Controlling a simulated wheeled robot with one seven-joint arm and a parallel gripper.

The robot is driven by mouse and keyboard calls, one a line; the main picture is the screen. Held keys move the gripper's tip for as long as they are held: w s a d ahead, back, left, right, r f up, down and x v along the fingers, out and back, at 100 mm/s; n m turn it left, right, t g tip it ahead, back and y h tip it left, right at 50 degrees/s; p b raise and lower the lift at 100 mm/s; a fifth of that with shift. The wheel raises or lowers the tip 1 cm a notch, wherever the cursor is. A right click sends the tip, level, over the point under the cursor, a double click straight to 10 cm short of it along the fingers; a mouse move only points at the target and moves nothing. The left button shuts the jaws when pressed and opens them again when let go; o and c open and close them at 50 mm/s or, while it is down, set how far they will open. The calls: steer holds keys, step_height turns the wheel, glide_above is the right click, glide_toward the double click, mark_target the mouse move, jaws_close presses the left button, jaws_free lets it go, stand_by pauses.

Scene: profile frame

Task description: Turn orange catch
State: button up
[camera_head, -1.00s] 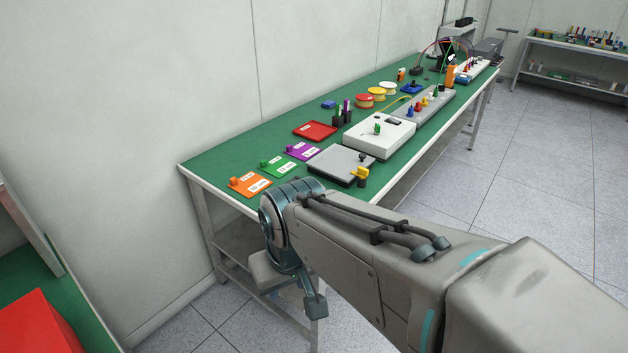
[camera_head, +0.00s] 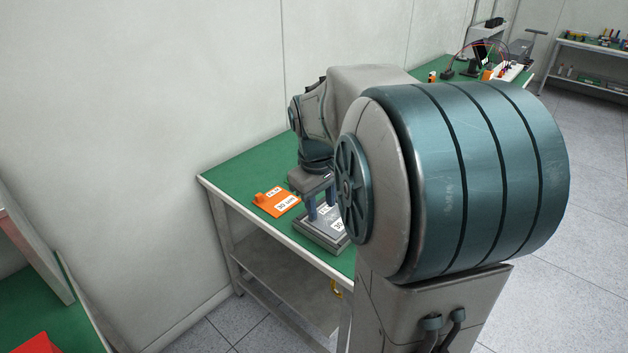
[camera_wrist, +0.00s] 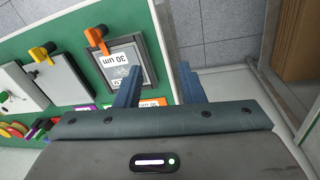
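In the wrist view an orange catch (camera_wrist: 95,38) on a dark base sits at one corner of a grey framed plate (camera_wrist: 148,62) marked "30 um". In the head view my gripper (camera_head: 321,209) points down over the plate (camera_head: 318,238).
An orange card (camera_head: 277,203) lies behind the plate. A second grey unit with another orange-yellow catch (camera_wrist: 42,52) stands left in the wrist view, beside a white box (camera_wrist: 18,92). Bare green table top (camera_head: 245,170) shows at the back left.

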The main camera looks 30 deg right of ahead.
steer(key=w+d+f+n+y, duration=0.1)
steer(key=w+d+f, duration=0.15)
steer(key=d, duration=0.65)
steer(key=w+d+f+n, duration=0.1)
steer(key=w+d+f, duration=0.15)
steer(key=d, duration=0.65)
steer(key=shift+g, duration=0.4)
steer(key=f, duration=1.3)
steer(key=shift+w+d+f, duration=0.1)
steer(key=shift+w, duration=0.2)
jaws_close()
